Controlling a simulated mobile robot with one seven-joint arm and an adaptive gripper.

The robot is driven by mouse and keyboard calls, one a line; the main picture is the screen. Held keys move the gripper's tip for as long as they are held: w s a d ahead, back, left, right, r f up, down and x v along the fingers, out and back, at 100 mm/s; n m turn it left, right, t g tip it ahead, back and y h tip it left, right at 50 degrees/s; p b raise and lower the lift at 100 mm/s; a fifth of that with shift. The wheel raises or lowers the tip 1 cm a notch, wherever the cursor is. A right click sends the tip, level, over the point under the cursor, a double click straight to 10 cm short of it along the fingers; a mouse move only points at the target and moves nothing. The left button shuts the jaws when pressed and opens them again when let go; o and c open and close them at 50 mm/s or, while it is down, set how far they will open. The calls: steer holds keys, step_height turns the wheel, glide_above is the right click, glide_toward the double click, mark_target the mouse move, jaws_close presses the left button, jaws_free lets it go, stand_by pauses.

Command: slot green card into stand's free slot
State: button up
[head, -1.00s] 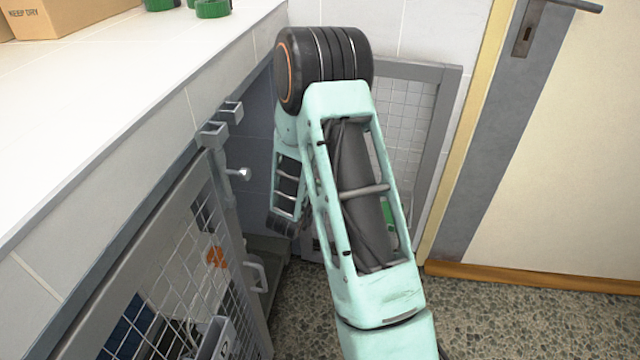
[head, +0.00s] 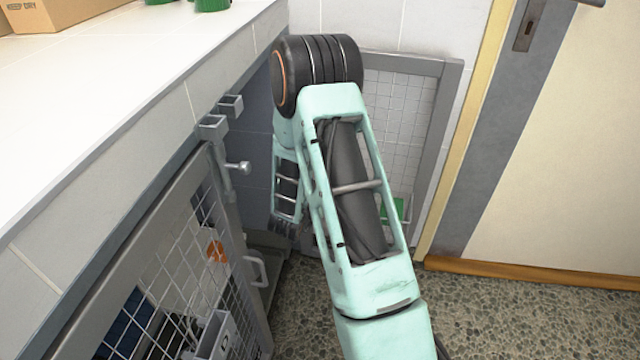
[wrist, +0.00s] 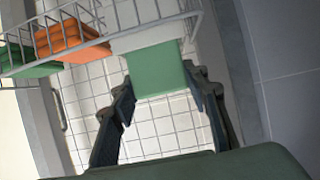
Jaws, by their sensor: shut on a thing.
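The green card (wrist: 158,70) is a flat, plain green sheet in the wrist view. My gripper (wrist: 158,84) is shut on it, with one dark finger along each side edge. The card's far end meets a pale grey-white band (wrist: 150,34) at a wire rack (wrist: 195,22); I cannot tell whether it is inside a slot. The rack looks like the stand and holds orange (wrist: 70,38) and green (wrist: 20,55) pieces at left.
A white counter (head: 120,80) runs along the left, with a cardboard box (head: 65,12) on it. An open mesh kennel door (head: 190,270) stands below. Another mesh panel (head: 405,120) is behind my arm, near a room door (head: 570,150). Speckled floor (head: 500,315) is free at right.

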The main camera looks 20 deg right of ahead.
steer(key=shift+f, duration=0.3)
steer(key=o, duration=1.1)
steer(key=shift+o, duration=0.2)
steer(key=v, duration=1.2)
